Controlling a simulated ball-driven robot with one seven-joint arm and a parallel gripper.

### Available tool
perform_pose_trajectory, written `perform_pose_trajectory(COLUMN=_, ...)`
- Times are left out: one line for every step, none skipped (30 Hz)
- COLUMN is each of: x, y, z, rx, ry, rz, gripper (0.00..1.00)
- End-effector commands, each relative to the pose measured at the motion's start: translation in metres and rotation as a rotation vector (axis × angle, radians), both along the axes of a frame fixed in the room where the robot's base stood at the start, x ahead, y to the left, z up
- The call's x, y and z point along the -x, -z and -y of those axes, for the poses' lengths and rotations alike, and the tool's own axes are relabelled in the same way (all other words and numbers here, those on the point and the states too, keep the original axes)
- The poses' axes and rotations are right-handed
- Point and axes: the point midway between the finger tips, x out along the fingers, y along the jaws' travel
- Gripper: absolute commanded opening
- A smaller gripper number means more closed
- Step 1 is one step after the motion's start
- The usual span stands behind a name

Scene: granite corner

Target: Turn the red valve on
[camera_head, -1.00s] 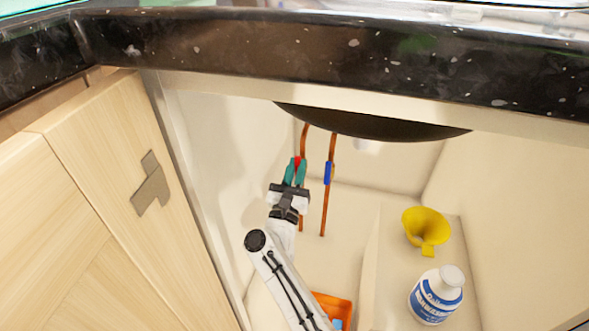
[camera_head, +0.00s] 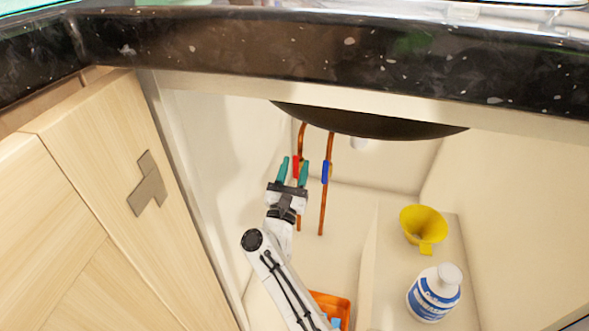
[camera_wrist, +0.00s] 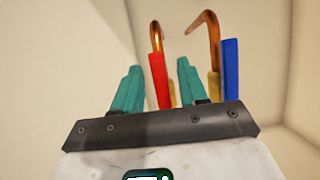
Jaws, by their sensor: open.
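The red valve (camera_head: 296,167) is on the left copper pipe under the sink. Its handle stands upright, roughly along the pipe. In the wrist view the red handle (camera_wrist: 160,82) shows between the two teal fingers, with a gap on each side. My gripper (camera_head: 293,163) is open and empty, its fingers spread to either side of the red handle. I cannot tell how deep the handle sits between them. The gripper (camera_wrist: 160,66) hides the lower part of the valve and pipe in the wrist view.
A blue valve handle (camera_head: 325,172) is on the right copper pipe (camera_head: 323,210), close to my right finger. The dark sink bowl (camera_head: 370,122) hangs above. A yellow funnel (camera_head: 423,226), white bottle (camera_head: 435,293) and orange bin (camera_head: 333,305) are lower right. A wooden cabinet door (camera_head: 100,200) is left.

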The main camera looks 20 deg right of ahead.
Motion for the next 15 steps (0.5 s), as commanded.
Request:
perform_pose_trajectory(x=0.000, y=0.000, z=0.000, rx=0.001, ry=0.000, rz=0.001, gripper=0.43)
perform_pose_trajectory(x=0.000, y=0.000, z=0.000, rx=0.001, ry=0.000, rz=0.001, gripper=0.43)
perform_pose_trajectory(x=0.000, y=-0.001, z=0.000, rx=0.001, ry=0.000, rz=0.001, gripper=0.43)
perform_pose_trajectory(x=0.000, y=-0.001, z=0.000, rx=0.001, ry=0.000, rz=0.001, gripper=0.43)
perform_pose_trajectory(x=0.000, y=-0.003, z=0.000, rx=0.001, ry=0.000, rz=0.001, gripper=0.43)
perform_pose_trajectory(x=0.000, y=-0.005, z=0.000, rx=0.000, ry=0.000, rz=0.001, gripper=0.43)
perform_pose_trajectory(x=0.000, y=-0.008, z=0.000, rx=0.000, ry=0.000, rz=0.002, gripper=0.43)
perform_pose_trajectory(x=0.000, y=-0.011, z=0.000, rx=0.000, ry=0.001, rz=0.002, gripper=0.43)
perform_pose_trajectory(x=0.000, y=-0.017, z=0.000, rx=0.000, ry=0.001, rz=0.002, gripper=0.43)
perform_pose_trajectory(x=0.000, y=-0.021, z=0.000, rx=0.000, ry=0.000, rz=0.001, gripper=0.43)
perform_pose_trajectory(x=0.000, y=-0.027, z=0.000, rx=-0.001, ry=-0.001, rz=0.002, gripper=0.43)
perform_pose_trajectory(x=0.000, y=-0.036, z=-0.001, rx=-0.002, ry=-0.001, rz=0.002, gripper=0.43)
perform_pose_trajectory(x=0.002, y=-0.040, z=-0.001, rx=0.000, ry=-0.001, rz=0.000, gripper=0.43)
perform_pose_trajectory(x=0.007, y=-0.044, z=-0.001, rx=0.000, ry=-0.002, rz=0.000, gripper=0.43)
perform_pose_trajectory(x=0.012, y=-0.050, z=-0.001, rx=0.000, ry=-0.001, rz=0.001, gripper=0.43)
